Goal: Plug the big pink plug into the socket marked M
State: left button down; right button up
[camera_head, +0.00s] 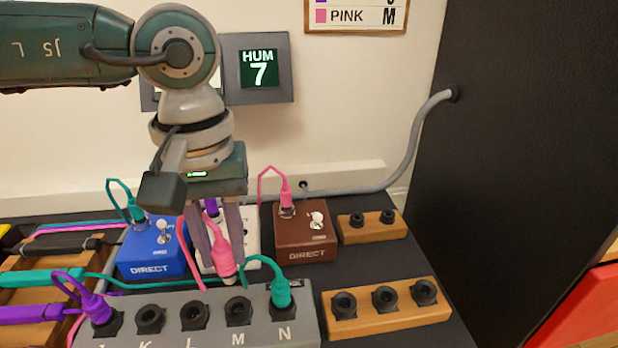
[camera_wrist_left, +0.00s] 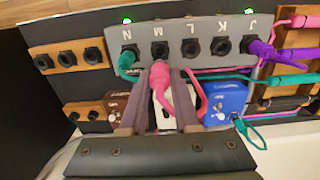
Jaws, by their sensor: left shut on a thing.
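My left gripper (camera_head: 226,262) points down behind the grey socket box, shut on the big pink plug (camera_head: 222,254). The plug is nearly upright, its tip down. In the head view the tip is above and slightly left of socket M (camera_head: 237,311), which is empty. In the left wrist view the pink plug (camera_wrist_left: 160,88) is between the fingers, overlapping the near edge of socket M (camera_wrist_left: 160,49); I cannot tell whether they touch. A sign (camera_head: 357,15) on the wall reads PINK M. My right gripper is not in view.
A teal plug (camera_head: 281,291) fills socket N, just right of M. A purple plug (camera_head: 95,305) sits at the box's left end; sockets K and L are empty. Blue (camera_head: 150,262) and brown (camera_head: 305,245) pedals stand behind. Wooden socket blocks (camera_head: 390,317) are at right.

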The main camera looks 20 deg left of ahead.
pick_arm(q)
jog(key=shift+w+a+f+b, duration=0.1)
jog(key=shift+f+b, duration=0.5)
jog(key=shift+f, duration=0.25)
jog(key=shift+f+b, duration=2.5)
jog(key=shift+f, duration=0.4)
jog(key=c, duration=0.6)
grip_release()
jog(key=shift+o, duration=0.2)
notch_tip(320, 180, up, 10)
jog(key=p, duration=0.8)
jog(key=shift+r, duration=0.1)
